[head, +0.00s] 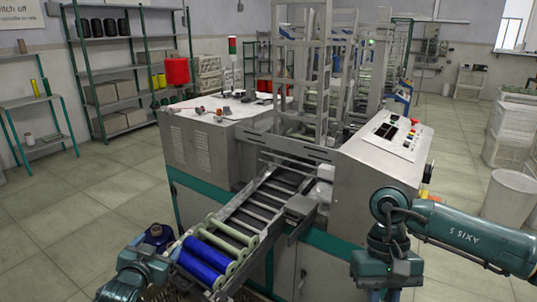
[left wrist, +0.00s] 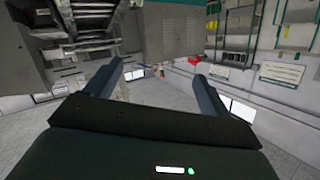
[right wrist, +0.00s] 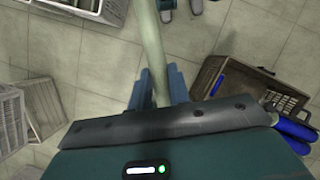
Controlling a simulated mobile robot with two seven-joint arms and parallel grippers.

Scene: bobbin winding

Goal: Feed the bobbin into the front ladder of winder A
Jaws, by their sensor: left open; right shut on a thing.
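Winder A's front ladder (head: 268,198) slopes down from the machine toward me. At its low end lie blue-wound bobbins (head: 204,258) with pale flanges and a pale green roll (head: 226,236). My left gripper (head: 133,275) is left of that end; in the left wrist view its two fingers (left wrist: 158,85) are spread with nothing between them. My right gripper (head: 386,284) points down at the right of the ladder. In the right wrist view its fingers (right wrist: 158,90) are shut on a pale, slim bobbin tube (right wrist: 151,42). Its far end is out of view; the head view hides it.
A control console (head: 385,150) stands right of the ladder, with a white bin (head: 508,192) farther right. A brown crate (right wrist: 228,82) stands on the floor in the right wrist view, with blue bobbins (right wrist: 292,125) near it. Open floor (head: 85,215) lies left.

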